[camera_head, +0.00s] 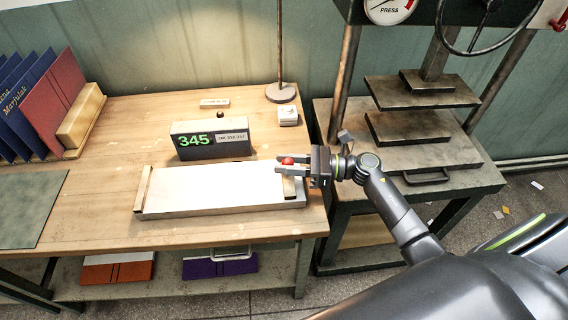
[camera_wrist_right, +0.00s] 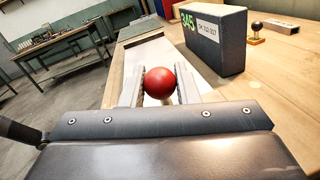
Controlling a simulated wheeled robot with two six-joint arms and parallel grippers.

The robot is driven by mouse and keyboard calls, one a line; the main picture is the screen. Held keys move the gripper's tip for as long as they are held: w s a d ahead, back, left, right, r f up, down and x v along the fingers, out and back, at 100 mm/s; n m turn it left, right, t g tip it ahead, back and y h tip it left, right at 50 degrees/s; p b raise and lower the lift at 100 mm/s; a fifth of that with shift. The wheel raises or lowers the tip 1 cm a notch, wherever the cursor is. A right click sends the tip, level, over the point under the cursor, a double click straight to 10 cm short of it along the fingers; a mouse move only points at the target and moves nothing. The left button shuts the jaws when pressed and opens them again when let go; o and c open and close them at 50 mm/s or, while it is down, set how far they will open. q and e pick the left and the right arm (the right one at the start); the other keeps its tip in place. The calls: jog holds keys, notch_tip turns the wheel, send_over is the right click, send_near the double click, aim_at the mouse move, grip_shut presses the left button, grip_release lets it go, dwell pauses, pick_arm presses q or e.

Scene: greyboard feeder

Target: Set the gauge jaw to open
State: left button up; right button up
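The gauge is a long low bed (camera_head: 220,207) with a white top, lying on the wooden bench, with a wooden end block (camera_head: 143,190) at its left. The gauge jaw (camera_head: 291,188) stands at the right end of the bed, a wide span from the left block. It carries a round red knob (camera_head: 287,161), which also shows in the right wrist view (camera_wrist_right: 160,82). My right gripper (camera_head: 281,164) reaches in from the right, with its two fingers on either side of the knob, seemingly touching it. My left gripper is out of view.
A dark display box (camera_head: 211,140) reading 345 stands just behind the gauge. A press (camera_head: 408,128) stands right of the bench. Books (camera_head: 52,97) fill the back left.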

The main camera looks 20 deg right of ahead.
jog(key=o, duration=0.4)
jog(key=shift+s+d, duration=0.1)
jog(key=shift+d, duration=0.25)
jog(key=shift+a, duration=0.15)
jog(key=shift+b+v, duration=2.6)
jog(key=shift+v, duration=6.2)
jog(key=shift+a, duration=0.1)
